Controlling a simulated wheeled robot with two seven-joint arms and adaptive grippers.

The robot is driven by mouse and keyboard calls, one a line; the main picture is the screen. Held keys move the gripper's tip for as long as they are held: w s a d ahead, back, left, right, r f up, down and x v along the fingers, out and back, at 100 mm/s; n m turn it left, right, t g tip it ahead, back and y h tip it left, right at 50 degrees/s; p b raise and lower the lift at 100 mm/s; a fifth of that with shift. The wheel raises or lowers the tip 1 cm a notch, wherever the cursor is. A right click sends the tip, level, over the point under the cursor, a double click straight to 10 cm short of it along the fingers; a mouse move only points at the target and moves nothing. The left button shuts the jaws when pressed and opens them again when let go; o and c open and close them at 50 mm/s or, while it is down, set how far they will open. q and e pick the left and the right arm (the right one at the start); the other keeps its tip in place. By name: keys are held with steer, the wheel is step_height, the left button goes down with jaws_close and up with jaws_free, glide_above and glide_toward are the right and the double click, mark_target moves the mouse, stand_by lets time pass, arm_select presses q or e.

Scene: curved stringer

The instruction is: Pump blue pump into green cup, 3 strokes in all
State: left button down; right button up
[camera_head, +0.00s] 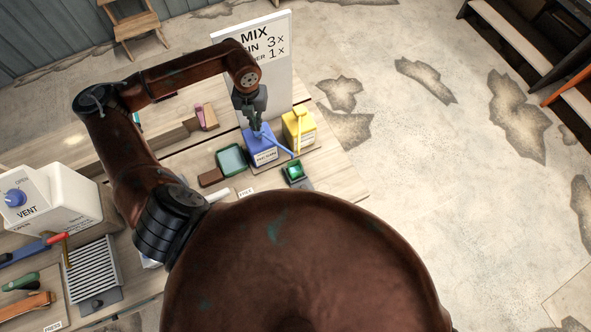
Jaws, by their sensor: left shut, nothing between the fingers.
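The blue pump (264,157) is a blue box with a label and a blue spout slanting down to the right, standing on the bench in the head view. The green cup (294,170) sits on a dark pad to the right of and in front of it, close to the spout's end. My left gripper (256,126) is shut and empty, pointing down right at the top of the blue pump. It hides the pump's head, and I cannot tell whether the fingertips touch it. My right gripper is not in view.
A yellow pump (299,130) stands right of the blue one. A white sign (279,75) reading MIX, 3× and 1×, stands behind. A green tray (231,159) lies left. A white VENT box (60,200) and grille (93,272) are at far left. My brown arm covers the lower middle.

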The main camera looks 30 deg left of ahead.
arm_select(q)
steer(key=shift+r+p, duration=0.65)
steer(key=shift+r, duration=1.05)
steer(key=shift+f, duration=0.2)
steer(key=shift+f+b, duration=1.9)
steer(key=shift+f, duration=0.1)
steer(key=shift+r, duration=0.1)
steer(key=shift+r+p, duration=0.95)
steer(key=shift+r, duration=1.1)
step_height(320, 180, up, 6)
steer(key=shift+p, duration=1.2)
